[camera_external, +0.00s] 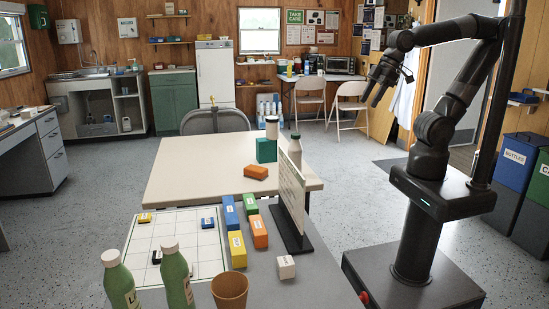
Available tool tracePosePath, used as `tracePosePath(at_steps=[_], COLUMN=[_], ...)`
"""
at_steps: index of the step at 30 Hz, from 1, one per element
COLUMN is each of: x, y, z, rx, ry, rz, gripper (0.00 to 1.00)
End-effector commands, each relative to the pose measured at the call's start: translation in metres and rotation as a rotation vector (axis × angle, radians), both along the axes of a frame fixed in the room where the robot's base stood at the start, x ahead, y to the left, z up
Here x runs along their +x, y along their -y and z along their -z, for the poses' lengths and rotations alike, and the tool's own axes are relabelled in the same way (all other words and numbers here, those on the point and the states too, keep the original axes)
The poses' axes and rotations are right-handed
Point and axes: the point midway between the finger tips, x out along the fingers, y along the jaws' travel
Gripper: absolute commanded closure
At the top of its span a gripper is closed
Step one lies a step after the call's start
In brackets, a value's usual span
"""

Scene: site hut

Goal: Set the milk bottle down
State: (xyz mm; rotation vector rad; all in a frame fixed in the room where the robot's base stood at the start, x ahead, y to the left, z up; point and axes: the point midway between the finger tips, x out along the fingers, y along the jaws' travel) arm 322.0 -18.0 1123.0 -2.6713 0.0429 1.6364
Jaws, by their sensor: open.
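My gripper (370,97) is open and empty, raised high at the right, well apart from the tables. Two green bottles with pale caps, one at the left (118,283) and one at the right (177,280), stand upright at the near edge of the grey table (262,288).
An upright board (290,190) on a dark foot separates my arm from the blocks. A gridded mat (180,245), several coloured blocks and a brown cup (229,291) occupy the grey table.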

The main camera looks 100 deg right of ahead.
Motion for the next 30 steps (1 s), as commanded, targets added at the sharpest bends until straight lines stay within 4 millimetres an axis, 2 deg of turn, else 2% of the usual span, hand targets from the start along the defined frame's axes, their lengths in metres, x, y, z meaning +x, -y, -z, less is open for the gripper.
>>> tracePosePath(at_steps=[3, 7, 30], x=[-0.021, -0.031, -0.033], y=[-0.013, -0.017, -0.018], z=[0.000, 0.001, 0.002], rx=[0.004, 0.005, 0.007], ry=[0.015, 0.020, 0.020], rz=[-0.022, -0.028, -0.027], gripper=[0.43, 0.43, 0.43])
